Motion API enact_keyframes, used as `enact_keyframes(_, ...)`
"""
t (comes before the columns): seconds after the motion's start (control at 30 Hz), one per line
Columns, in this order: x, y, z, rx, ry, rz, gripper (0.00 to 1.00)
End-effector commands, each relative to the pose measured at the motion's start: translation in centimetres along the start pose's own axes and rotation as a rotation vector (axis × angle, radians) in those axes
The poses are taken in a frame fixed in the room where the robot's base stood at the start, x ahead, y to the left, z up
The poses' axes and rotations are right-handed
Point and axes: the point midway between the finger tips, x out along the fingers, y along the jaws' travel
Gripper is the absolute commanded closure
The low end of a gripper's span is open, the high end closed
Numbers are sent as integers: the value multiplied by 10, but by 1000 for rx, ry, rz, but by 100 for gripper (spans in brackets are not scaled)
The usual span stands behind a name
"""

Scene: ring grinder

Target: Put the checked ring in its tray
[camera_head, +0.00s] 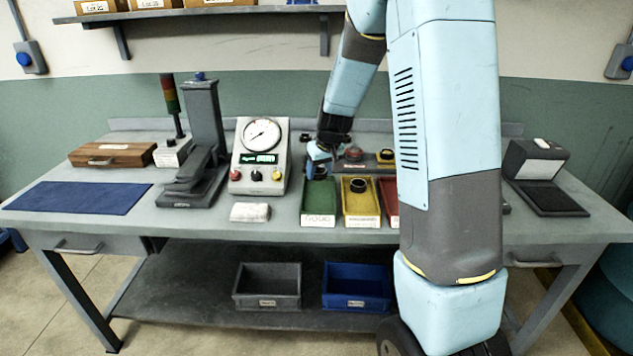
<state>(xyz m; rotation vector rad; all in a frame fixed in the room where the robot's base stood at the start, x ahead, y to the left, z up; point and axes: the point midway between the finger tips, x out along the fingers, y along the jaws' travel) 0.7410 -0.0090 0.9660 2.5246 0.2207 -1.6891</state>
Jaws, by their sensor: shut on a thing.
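My gripper (318,164) points down over the back part of the green tray (319,209), whose front label seems to read GOOD. It is shut on the checked ring, which is small and mostly hidden by the fingers. I cannot tell whether the ring touches the tray floor. A yellow tray (361,208) stands just right of the green one, with a dark ring (358,185) in it. A red tray (392,208) is right of that, mostly hidden behind my arm.
A press (203,145), blue mat (80,197) and wooden case (112,154) are further left. A dark device (541,170) stands at right.

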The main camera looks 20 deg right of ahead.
Motion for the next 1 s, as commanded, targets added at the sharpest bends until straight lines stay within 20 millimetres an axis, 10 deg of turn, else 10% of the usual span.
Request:
enact_keyframes(0.9,48,6,8,-1,1,0,85)
enact_keyframes(0.93,49,6,8,-1,1,0,45)
enact_keyframes(1.0,48,6,8,-1,1,0,38)
